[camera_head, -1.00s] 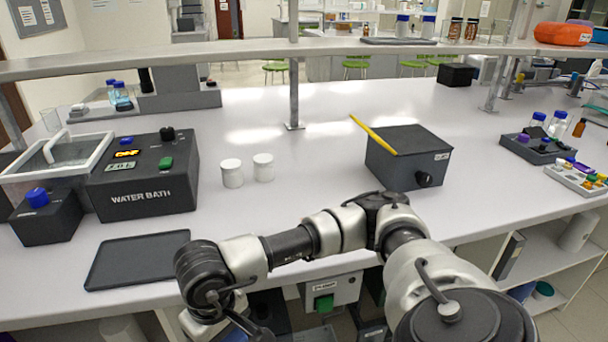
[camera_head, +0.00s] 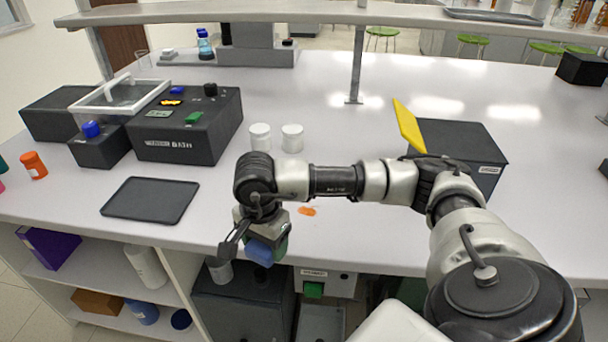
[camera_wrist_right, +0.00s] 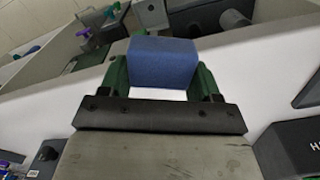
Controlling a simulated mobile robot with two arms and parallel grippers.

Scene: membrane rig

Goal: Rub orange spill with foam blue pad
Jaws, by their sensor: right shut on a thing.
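My right gripper (camera_head: 268,240) is shut on the blue foam pad (camera_head: 259,252) at the front edge of the bench. In the right wrist view the pad (camera_wrist_right: 163,62) sits between the green fingers of the gripper (camera_wrist_right: 162,80). The orange spill (camera_head: 307,211) is a small patch on the white bench top, just right of the gripper and below my forearm. The pad is apart from the spill, to its left and nearer the front. My left gripper is not in view.
A dark tray (camera_head: 150,200) lies on the bench at left, with the water bath (camera_head: 188,125) behind it. Two white jars (camera_head: 291,138) stand behind my arm. A dark box (camera_head: 462,152) with a yellow panel (camera_head: 408,125) stands at right. An orange bottle (camera_head: 34,165) is far left.

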